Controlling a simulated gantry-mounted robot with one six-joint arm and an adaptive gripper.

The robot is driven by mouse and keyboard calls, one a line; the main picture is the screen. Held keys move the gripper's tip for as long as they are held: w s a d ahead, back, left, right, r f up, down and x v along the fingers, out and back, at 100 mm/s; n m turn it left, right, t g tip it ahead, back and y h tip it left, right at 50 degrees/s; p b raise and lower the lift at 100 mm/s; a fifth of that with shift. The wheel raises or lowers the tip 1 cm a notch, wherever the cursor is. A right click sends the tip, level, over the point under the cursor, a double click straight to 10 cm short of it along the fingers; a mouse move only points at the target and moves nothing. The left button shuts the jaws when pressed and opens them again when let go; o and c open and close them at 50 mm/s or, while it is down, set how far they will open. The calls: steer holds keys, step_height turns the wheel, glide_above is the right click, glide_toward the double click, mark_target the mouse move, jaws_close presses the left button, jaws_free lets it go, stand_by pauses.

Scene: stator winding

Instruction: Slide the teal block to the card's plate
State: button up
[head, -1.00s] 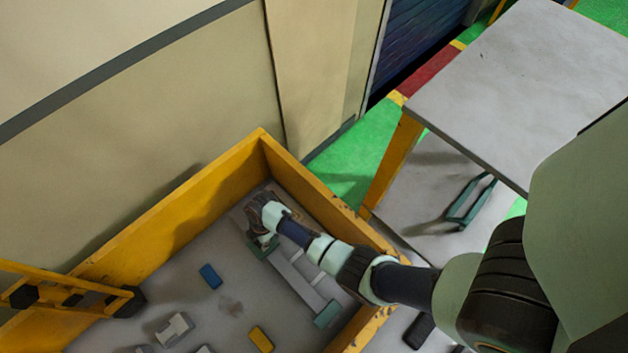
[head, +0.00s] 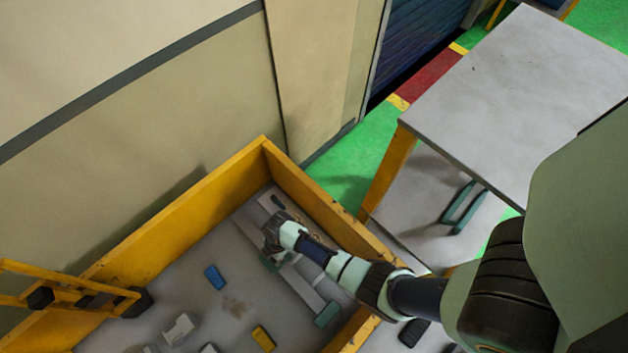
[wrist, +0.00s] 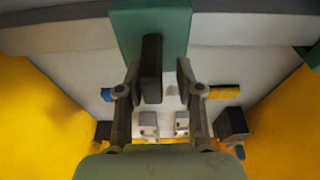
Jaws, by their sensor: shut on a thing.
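A teal block (head: 269,263) sits on a long pale grey strip (head: 305,290) in the yellow-walled bin, just under my gripper (head: 275,245). In the wrist view the teal block (wrist: 125,30) crosses the strip at the top. A dark upright tab (wrist: 152,68) stands at it between the fingers of my gripper (wrist: 158,78), which is shut on the tab. A second teal block (head: 327,314) sits at the strip's near end. A pale plate with a dark mark (head: 278,202) shows at the far end. I cannot make out a card.
Yellow walls (head: 315,195) enclose the bin. A blue block (head: 214,277), a yellow block (head: 263,338) and a white block (head: 180,328) lie left of the strip. A grey table (head: 520,85) stands outside at the right.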

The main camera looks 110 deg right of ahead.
steer(key=shift+s+a+p, duration=0.35)
steer(key=shift+s+a, duration=0.1)
steer(key=shift+a, duration=0.35)
steer(key=shift+s+a+p, duration=0.3)
steer(key=shift+s+a, duration=0.1)
steer(key=shift+a, duration=0.35)
steer(key=shift+s+a, duration=0.2)
steer(key=shift+a, duration=0.25)
steer(key=shift+w+d, duration=0.1)
steer(key=shift+d, duration=0.2)
steer(key=shift+o, duration=0.4)
steer(key=shift+o, duration=1)
steer(key=w+a+p+v, duration=0.1)
steer(key=w+p+v, duration=0.1)
steer(key=p+v, duration=0.7)
steer(key=shift+r+p, duration=0.45)
steer(key=shift+r, duration=0.1)
